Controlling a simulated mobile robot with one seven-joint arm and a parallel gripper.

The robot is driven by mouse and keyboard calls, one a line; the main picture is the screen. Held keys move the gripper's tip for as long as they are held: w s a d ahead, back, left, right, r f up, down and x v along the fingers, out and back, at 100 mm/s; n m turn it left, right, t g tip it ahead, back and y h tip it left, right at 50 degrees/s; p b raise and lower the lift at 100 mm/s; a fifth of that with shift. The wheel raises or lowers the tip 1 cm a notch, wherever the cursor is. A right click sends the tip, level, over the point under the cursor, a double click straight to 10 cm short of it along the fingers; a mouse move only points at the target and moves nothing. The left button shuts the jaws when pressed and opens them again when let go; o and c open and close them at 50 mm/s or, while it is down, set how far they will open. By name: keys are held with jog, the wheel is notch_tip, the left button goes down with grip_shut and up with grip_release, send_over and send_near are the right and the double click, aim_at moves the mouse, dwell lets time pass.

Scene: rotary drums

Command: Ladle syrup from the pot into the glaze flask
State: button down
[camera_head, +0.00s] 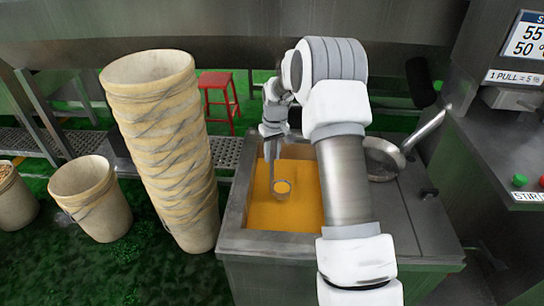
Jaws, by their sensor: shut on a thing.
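The pot (260,240) is a square grey metal basin filled with orange-yellow syrup (303,200). My gripper (272,130) is above the back left part of the basin, small in view and partly hidden by my own arm. It is shut on the handle of a ladle (282,187), which hangs down with its bowl at the syrup. The bowl's inside looks orange like the syrup. I cannot tell how deep the bowl sits. I cannot make out a glaze flask in this view.
A metal pan or strainer (383,160) with a long handle lies on the counter right of my arm. A tall leaning stack of tan buckets (165,140) stands left of the basin, with single buckets (92,200) beside it. A control panel (520,150) is at right, a red stool (217,90) behind.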

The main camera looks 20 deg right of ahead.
jog(key=shift+r+p, duration=3.55)
jog(key=shift+r, duration=2.3)
jog(key=shift+f, duration=0.1)
